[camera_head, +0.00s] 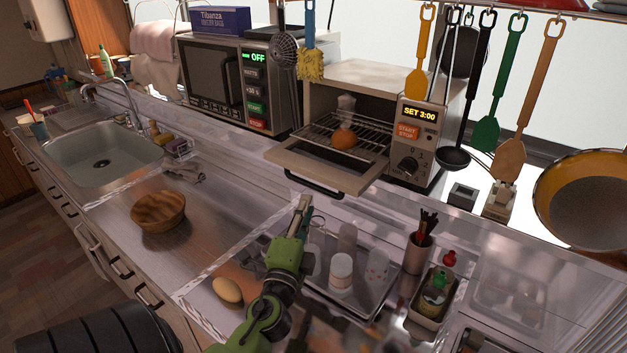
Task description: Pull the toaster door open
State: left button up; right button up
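The toaster (366,82) stands on the back of the counter, with a control panel reading "SET 3:00". Its door (348,179) is folded down and sticks out toward me, roughly level. A dark handle (311,189) runs along the door's front edge. Inside, a round orange item (343,138) sits on the wire rack. My green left arm reaches up from the bottom, and my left gripper (304,203) is just below the handle in the picture. I cannot tell whether its fingers touch the handle or how far apart they are. My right gripper is not in view.
A microwave (222,86) stands left of the toaster. Utensils such as a green spatula (500,95) hang in front and to the right. A tray (378,300) with jars, a wooden bowl (158,211) and an egg-like item (227,289) lie on the counter.

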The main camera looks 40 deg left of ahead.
aim_at(313, 188)
pick_arm(q)
jog(key=p+x, duration=0.2)
jog(key=x, duration=0.6)
jog(key=shift+w+a, duration=0.1)
jog(key=shift+w, duration=0.05)
jog(key=shift+c, duration=0.4)
grip_shut()
